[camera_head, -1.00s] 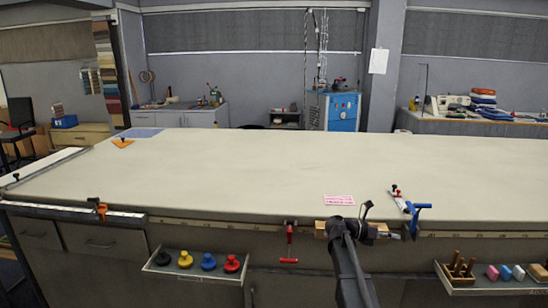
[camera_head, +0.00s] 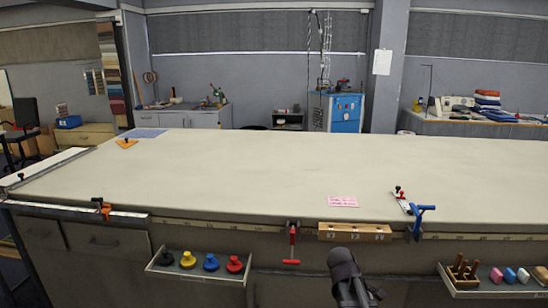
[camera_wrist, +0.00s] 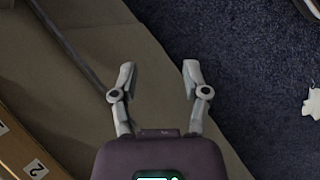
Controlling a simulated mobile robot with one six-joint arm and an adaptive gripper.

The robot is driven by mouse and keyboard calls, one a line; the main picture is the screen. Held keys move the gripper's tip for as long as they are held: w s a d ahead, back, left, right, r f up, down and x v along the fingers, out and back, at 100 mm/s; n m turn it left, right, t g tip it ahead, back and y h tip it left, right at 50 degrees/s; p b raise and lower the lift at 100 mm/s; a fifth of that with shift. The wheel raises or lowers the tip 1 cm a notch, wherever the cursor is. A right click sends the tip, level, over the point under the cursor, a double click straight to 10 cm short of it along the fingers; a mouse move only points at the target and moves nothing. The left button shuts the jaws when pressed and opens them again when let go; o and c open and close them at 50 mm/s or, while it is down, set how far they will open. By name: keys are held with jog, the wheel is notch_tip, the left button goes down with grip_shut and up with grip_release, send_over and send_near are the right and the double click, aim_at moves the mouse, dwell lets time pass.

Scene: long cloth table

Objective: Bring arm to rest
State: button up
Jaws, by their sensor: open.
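My gripper (camera_wrist: 160,80) is open and empty in the wrist view, with its two fingers spread apart over the table's front panel and the dark blue carpet. In the head view my arm shows at the bottom, right of the middle, in front of the table's front side and below the tabletop; the fingers cannot be made out there. The long cloth-covered table (camera_head: 250,175) spans the head view.
A wooden block with numbered slots (camera_head: 354,231) is fixed at the table's front edge, close above my arm. A red clamp (camera_head: 292,243) and a blue clamp (camera_head: 417,221) flank it. Trays with knobs (camera_head: 200,270) and with handles (camera_head: 495,285) jut out below. A pink card (camera_head: 343,201) lies on top.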

jog(key=s+a+f+m+y, duration=0.2)
jog(key=s+a+m+y, duration=0.4)
jog(key=s+a+m, duration=0.3)
notch_tip(320, 180, up, 16)
jog(key=w+a+p, duration=0.1)
jog(key=p, duration=1.5)
jog(key=shift+n, duration=0.3)
